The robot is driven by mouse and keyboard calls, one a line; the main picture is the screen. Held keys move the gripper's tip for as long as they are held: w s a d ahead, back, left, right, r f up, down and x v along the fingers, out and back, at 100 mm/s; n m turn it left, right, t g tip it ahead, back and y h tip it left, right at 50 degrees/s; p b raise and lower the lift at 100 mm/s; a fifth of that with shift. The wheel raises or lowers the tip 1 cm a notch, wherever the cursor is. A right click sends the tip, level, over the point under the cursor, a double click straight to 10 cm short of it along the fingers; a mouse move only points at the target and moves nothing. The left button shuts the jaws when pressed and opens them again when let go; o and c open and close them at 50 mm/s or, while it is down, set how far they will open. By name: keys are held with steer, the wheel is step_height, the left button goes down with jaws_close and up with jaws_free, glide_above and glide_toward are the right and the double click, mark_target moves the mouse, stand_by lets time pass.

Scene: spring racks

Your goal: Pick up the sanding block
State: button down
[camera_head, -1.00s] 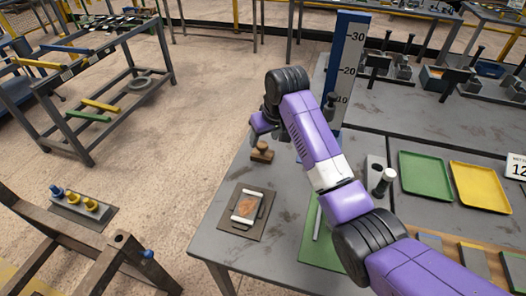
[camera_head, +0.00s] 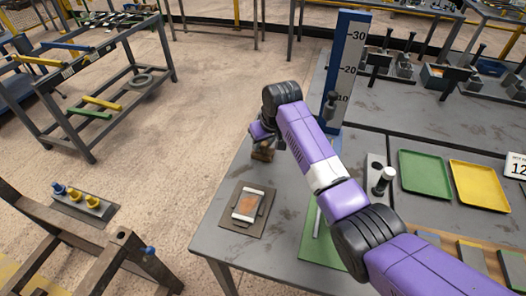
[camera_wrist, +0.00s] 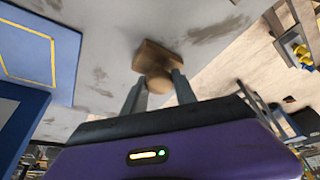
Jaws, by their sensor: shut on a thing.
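The sanding block (camera_head: 262,153) is a brown wooden block with a rounded knob on top. It is at the far left edge of the grey table (camera_head: 222,247). My gripper (camera_head: 262,142) is over it from above and hides the knob in the head view. In the wrist view the block (camera_wrist: 155,55) shows beyond the fingertips, and my gripper (camera_wrist: 158,84) has one finger on each side of the round knob, shut on it. I cannot tell whether the block touches the table.
A dark pad with a framed orange-brown piece (camera_head: 247,206) lies nearer on the table. A blue height gauge (camera_head: 345,70) stands to the right. A green tray (camera_head: 425,178) and a yellow tray (camera_head: 481,186) lie further right. The table's left edge is close to the block.

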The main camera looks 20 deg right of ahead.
step_height(320, 180, up, 20)
steer(key=b, duration=0.1)
steer(key=shift+b, duration=0.4)
stand_by(0.3)
